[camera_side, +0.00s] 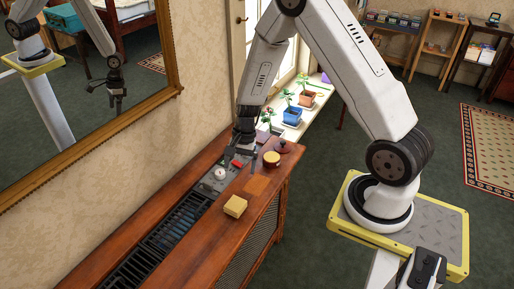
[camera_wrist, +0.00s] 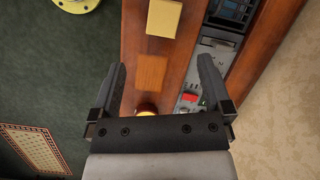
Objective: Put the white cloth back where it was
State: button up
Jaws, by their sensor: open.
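I cannot make out a white cloth in either view. A pale yellow, folded-looking square pad (camera_side: 235,206) lies on the wooden cabinet top, and it also shows at the top of the wrist view (camera_wrist: 164,17). A flat orange-brown square (camera_side: 257,184) lies beside it, also in the wrist view (camera_wrist: 151,71). My gripper (camera_side: 244,158) is over the far end of the cabinet, near the control panel. Its two fingers are spread wide in the wrist view (camera_wrist: 161,68), with nothing between the tips that I can see held.
The cabinet (camera_side: 190,240) has a dark slatted grille (camera_side: 165,240) and a grey panel with a round white dial (camera_side: 219,174) and a red part (camera_side: 237,163). A round brown-and-yellow pot (camera_side: 271,159) stands close to my gripper. Potted plants (camera_side: 291,115) line the windowsill beyond.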

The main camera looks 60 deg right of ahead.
jog(key=s+a+r+n+t+h, duration=0.1)
jog(key=s+a+r+n, duration=0.2)
jog(key=r+n, duration=0.4)
jog(key=s+a+r+n+t+h, duration=0.1)
jog(key=s+a+r+n+h, duration=0.1)
jog(key=s+a+r+n, duration=0.2)
notch_tip(320, 180, up, 3)
jog(key=s+n, duration=0.2)
jog(key=n, duration=0.1)
jog(key=shift+s+t, duration=0.25)
jog(key=shift+t, duration=0.15)
